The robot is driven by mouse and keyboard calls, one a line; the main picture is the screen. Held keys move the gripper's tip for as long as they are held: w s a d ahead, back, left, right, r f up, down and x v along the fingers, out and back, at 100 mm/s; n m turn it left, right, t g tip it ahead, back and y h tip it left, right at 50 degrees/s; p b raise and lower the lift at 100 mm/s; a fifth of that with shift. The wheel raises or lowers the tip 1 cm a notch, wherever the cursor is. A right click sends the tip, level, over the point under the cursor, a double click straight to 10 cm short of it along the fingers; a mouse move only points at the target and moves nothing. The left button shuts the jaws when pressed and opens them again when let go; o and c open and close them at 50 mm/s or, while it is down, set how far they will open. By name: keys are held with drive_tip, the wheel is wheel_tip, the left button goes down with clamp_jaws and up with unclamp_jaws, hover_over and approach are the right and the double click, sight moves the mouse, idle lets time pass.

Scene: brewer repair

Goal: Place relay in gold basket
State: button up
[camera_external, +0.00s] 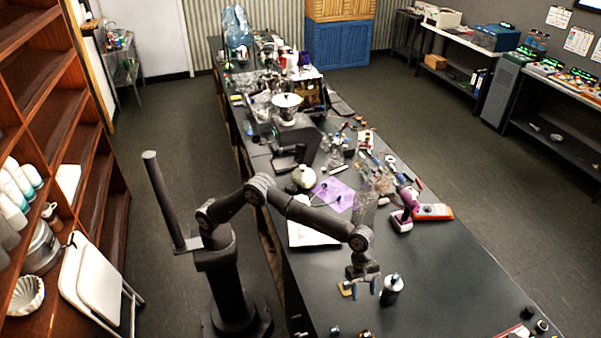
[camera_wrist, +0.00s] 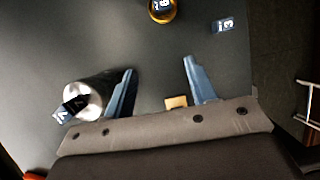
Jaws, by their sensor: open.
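My gripper (camera_external: 364,289) is open, fingers pointing down over the near part of the dark table. In the wrist view its two blue fingers (camera_wrist: 160,70) stand apart with nothing between the tips. A gold round basket (camera_wrist: 168,17) is at the top edge, partly cut off, with a small dark, blue-marked block (camera_wrist: 162,5) in it. A similar block (camera_wrist: 222,25) lies on bare table to its right; another (camera_wrist: 70,108) is at the end of a silver-and-black cylinder (camera_wrist: 92,93). I cannot tell which block is the relay. In the external view the gold basket (camera_external: 365,334) is at the bottom edge.
The cylinder (camera_external: 391,291) stands close beside my gripper. A small tan block (camera_wrist: 176,102) lies by the right finger, also seen in the external view (camera_external: 346,289). A purple drill (camera_external: 404,215), an orange meter (camera_external: 433,212) and clutter lie farther along. Table right of the cylinder is clear.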

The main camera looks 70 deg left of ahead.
drive_tip(key=s+a+f, duration=0.1)
drive_tip(key=s+a, duration=0.1)
drive_tip(key=a, duration=0.7)
drive_tip(key=s+a+f, duration=0.1)
drive_tip(key=s+a, duration=0.2)
drive_tip(key=a, duration=0.5)
drive_tip(key=w+a+f, duration=0.1)
drive_tip(key=w+f, duration=0.1)
drive_tip(key=w, duration=0.1)
drive_tip(key=w+a+f, duration=0.2)
drive_tip(key=w, duration=0.2)
drive_tip(key=w+a+f, duration=0.1)
drive_tip(key=w+f, duration=0.1)
drive_tip(key=w, duration=0.1)
drive_tip(key=shift+w+a+f, duration=0.15)
drive_tip(key=shift+w+f, duration=0.05)
drive_tip(key=shift+f, duration=0.05)
drive_tip(key=shift+s+r, duration=0.1)
drive_tip(key=s+d+r, duration=0.5)
drive_tip(key=s+r, duration=0.2)
drive_tip(key=s, duration=0.3)
drive_tip(key=shift+w+d+r, duration=0.1)
drive_tip(key=shift+w+d, duration=0.35)
drive_tip(key=shift+d, duration=0.45)
drive_tip(key=shift+w+d+r, duration=0.1)
drive_tip(key=shift+w+d, duration=0.3)
drive_tip(key=shift+d, duration=0.45)
drive_tip(key=shift+w+d+r, duration=0.1)
drive_tip(key=shift+w+d, duration=0.35)
drive_tip(key=shift+d, duration=0.45)
